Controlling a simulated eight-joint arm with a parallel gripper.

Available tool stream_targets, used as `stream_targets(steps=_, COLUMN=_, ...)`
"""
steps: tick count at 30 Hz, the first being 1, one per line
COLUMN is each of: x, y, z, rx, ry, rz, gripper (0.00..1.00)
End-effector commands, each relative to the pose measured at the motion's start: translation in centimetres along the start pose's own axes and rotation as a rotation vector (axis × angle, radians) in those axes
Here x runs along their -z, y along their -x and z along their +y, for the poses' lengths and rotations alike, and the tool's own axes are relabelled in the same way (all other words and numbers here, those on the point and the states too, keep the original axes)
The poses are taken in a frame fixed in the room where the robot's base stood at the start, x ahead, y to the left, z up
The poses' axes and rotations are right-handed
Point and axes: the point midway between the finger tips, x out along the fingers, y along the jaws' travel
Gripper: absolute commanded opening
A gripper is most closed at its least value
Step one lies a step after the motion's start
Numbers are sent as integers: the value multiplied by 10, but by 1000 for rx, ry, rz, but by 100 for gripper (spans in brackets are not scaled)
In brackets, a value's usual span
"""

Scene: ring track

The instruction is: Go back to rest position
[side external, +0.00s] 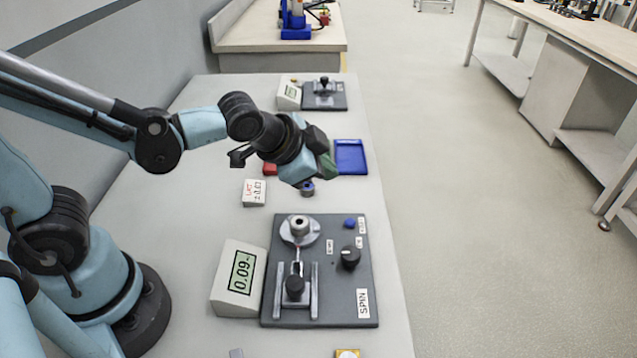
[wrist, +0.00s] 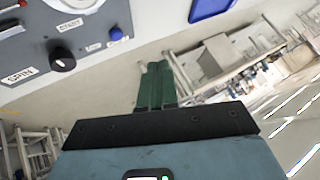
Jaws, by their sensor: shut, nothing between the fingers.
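My gripper (side external: 329,166) is in the air above the table (side external: 193,228), beyond the spin fixture and short of the blue tray in the side view. In the wrist view its green fingers (wrist: 155,82) are pressed together with nothing between them. The spin fixture (side external: 349,295) is a dark plate with a round chuck, a slide with a black knob, a dial and a blue button. It also shows at the upper left of the wrist view (wrist: 30,50).
A display reading 0.09 (side external: 240,278) stands left of the fixture. A second fixture (side external: 324,95) stands at the far end.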

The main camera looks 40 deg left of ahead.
Motion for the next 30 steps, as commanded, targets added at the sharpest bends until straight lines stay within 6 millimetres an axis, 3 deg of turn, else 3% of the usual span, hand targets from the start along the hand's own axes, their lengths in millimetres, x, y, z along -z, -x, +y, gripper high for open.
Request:
stream_targets(steps=6, x=-37, y=40, z=-27, rx=11, ry=311, rz=-75, gripper=0)
stream_targets(steps=13, x=-67, y=70, z=-36, rx=22, ry=565, rz=-124, gripper=0)
stream_targets(steps=19, x=-77, y=79, z=-36, rx=24, ry=650, rz=-140, gripper=0)
stream_targets(steps=30, x=-76, y=79, z=-36, rx=19, ry=644, rz=-143, gripper=0)
